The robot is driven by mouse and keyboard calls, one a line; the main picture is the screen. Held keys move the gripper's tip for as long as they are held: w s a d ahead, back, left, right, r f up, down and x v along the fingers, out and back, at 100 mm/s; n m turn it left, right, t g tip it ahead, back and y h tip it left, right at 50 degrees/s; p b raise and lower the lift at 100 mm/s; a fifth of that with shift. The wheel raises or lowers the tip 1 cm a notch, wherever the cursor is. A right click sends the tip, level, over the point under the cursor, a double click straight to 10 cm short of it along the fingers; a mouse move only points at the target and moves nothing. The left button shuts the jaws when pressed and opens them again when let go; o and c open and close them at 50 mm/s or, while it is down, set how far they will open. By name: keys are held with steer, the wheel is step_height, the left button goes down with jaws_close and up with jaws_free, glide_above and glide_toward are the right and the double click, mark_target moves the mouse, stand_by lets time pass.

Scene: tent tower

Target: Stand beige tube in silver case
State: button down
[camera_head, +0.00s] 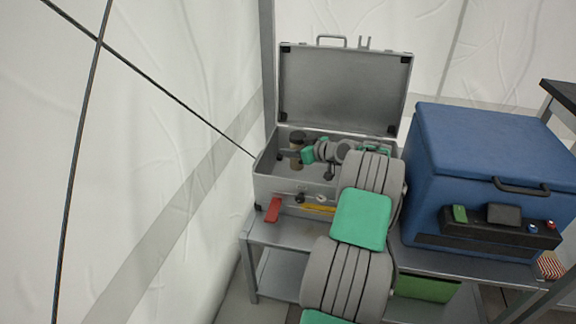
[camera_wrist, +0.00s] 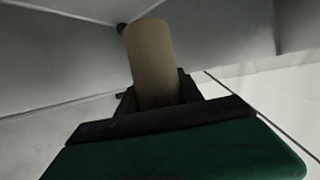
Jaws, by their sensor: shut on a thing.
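The open silver case (camera_head: 300,183) stands on a grey metal table, its lid (camera_head: 345,90) raised at the back. The beige tube (camera_wrist: 152,62) fills the middle of the wrist view, between the dark fingers of my gripper (camera_wrist: 158,95). My gripper is shut on it. In the head view the tube (camera_head: 297,150) looks upright inside the left part of the case, with my gripper (camera_head: 290,155) reaching it from the right. Whether the tube's lower end touches the case floor is hidden. Grey case walls surround it in the wrist view.
A blue cooler (camera_head: 490,170) stands close on the right of the case. A red item (camera_head: 273,209) and a yellow tool (camera_head: 318,208) lie at the case's front. A green box (camera_head: 425,288) is on the lower shelf. The white tent wall (camera_head: 150,170) is at left.

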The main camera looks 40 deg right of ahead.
steer(key=w+f, duration=0.1)
steer(key=f, duration=0.1)
steer(key=w+f+b, duration=0.1)
steer(key=f, duration=0.1)
steer(key=f+b, duration=0.1)
steer(key=f, duration=0.1)
steer(key=shift+w, duration=0.4)
steer(key=shift+a, duration=0.1)
steer(key=shift+f+b, duration=0.65)
steer(key=c, duration=0.8)
jaws_free()
steer(key=shift+o, duration=0.2)
steer(key=shift+r, duration=0.1)
